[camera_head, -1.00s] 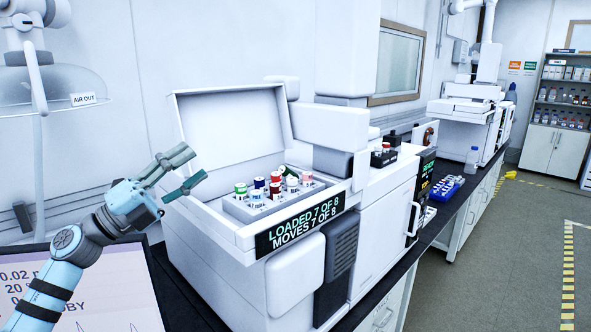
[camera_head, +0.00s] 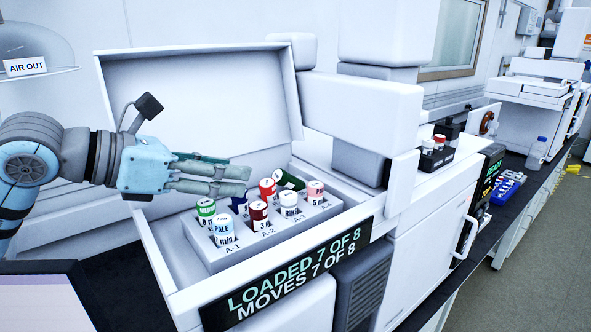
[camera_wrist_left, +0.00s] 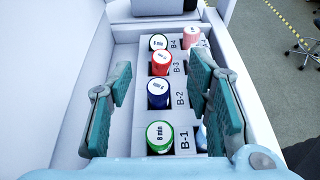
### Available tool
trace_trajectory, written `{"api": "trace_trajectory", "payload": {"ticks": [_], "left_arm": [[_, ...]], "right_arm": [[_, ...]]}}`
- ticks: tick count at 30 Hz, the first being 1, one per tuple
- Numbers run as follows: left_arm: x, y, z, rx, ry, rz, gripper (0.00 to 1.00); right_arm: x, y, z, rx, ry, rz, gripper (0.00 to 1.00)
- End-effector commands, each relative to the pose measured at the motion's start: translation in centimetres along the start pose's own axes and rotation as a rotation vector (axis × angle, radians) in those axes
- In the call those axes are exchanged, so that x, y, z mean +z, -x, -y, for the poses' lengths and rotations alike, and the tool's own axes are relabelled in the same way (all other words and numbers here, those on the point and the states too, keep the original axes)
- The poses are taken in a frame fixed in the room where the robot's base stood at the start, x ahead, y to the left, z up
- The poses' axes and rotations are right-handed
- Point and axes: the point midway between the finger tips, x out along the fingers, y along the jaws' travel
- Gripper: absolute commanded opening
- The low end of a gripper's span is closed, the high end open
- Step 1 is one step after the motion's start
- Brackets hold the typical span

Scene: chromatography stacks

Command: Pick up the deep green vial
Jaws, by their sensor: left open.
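The deep green vial (camera_head: 289,180) leans, tilted, in the back right of the rack, at the slot marked B-4. In the left wrist view its white-topped cap (camera_wrist_left: 158,42) shows at the far end of the B row. My left gripper (camera_head: 247,180) is open and empty, reaching in from the left above the back row, its fingertips a little left of the deep green vial. In the left wrist view the open fingers (camera_wrist_left: 161,80) stand on either side of the row. My right gripper is not in view.
The grey rack (camera_head: 255,240) also holds a brighter green vial (camera_head: 206,211), a red vial (camera_head: 267,190), a pink vial (camera_head: 315,192) and several others close together. The raised lid (camera_head: 200,95) stands behind my gripper. A white machine block (camera_head: 370,110) stands to the right.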

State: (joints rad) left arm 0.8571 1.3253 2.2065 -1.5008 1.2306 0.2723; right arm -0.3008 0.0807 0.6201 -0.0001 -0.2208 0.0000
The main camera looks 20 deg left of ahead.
Motion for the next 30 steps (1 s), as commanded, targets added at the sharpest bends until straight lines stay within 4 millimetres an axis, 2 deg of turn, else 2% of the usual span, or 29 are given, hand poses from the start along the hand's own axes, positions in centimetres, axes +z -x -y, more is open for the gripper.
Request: {"api": "trace_trajectory", "payload": {"ticks": [1,3,11,15,18,26,30], "left_arm": [[0.9,-0.8,0.1,-0.007,0.002,-0.002,0.46],[0.9,-2.3,0.1,-0.006,0.005,0.001,0.46],[0.6,-5.1,0.0,-0.005,0.005,0.002,0.46],[0.9,-7.6,0.1,-0.010,0.009,0.003,0.46],[0.8,-9.2,0.0,-0.007,0.006,0.003,0.46],[0.4,-9.9,-0.1,-0.003,0.003,0.001,0.46],[0.4,-9.9,-0.1,-0.004,0.003,0.001,0.24]], "right_arm": [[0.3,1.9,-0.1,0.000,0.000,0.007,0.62],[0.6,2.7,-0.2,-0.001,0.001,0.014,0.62],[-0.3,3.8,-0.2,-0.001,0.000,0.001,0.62],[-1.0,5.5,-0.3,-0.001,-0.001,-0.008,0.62],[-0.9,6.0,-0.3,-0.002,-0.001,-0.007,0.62],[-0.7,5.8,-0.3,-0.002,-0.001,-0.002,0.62],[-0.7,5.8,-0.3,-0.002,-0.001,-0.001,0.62]]}}
